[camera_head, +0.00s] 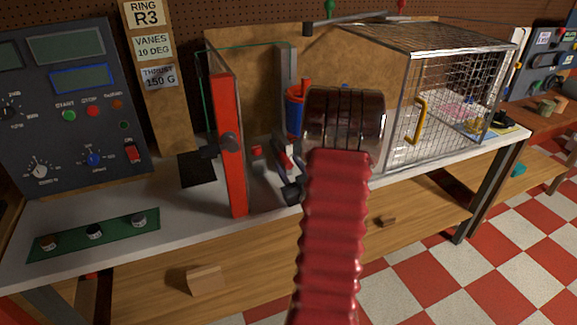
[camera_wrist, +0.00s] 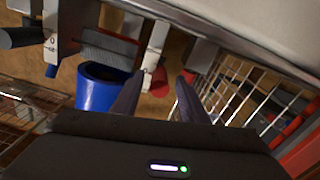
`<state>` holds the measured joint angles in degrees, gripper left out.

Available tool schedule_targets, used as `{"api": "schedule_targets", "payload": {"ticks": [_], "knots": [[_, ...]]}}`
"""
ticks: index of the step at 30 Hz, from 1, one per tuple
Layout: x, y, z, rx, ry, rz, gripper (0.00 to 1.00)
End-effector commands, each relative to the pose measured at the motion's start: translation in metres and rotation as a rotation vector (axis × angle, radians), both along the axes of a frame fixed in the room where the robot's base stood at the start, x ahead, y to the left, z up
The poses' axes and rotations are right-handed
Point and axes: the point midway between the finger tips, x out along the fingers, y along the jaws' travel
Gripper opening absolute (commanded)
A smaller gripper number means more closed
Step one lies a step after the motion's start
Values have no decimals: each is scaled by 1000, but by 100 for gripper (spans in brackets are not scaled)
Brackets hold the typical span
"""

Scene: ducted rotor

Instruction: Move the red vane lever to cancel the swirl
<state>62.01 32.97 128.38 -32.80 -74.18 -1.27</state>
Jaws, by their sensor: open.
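My gripper (camera_wrist: 158,96) is open; its two dark fingers show in the wrist view. A small red part (camera_wrist: 157,82), perhaps the red vane lever, shows just beyond the gap between the fingers, next to a pale upright piece. I cannot tell its distance, and nothing is clearly held. In the head view my red arm hides most of my gripper and the middle of the rig. A small red piece (camera_head: 257,150) is left of the arm; I cannot tell whether it is the same part.
An upright red-framed panel (camera_head: 229,150) stands left of my arm. A wire cage (camera_head: 455,90) with a yellow handle (camera_head: 418,120) is at the right. A control console (camera_head: 75,110) and a green strip with knobs (camera_head: 95,233) are at the left. A signpost reads "VANES 10 DEG" (camera_head: 153,46).

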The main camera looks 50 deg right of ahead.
Motion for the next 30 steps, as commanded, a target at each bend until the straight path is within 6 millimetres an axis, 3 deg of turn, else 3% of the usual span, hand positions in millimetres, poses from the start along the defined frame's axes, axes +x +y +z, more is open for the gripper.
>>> {"api": "schedule_targets", "payload": {"ticks": [11,27,30], "knots": [[5,-3,0,0,0,0,40],[5,-3,0,0,0,0,2],[5,-3,0,0,0,0,0]]}}
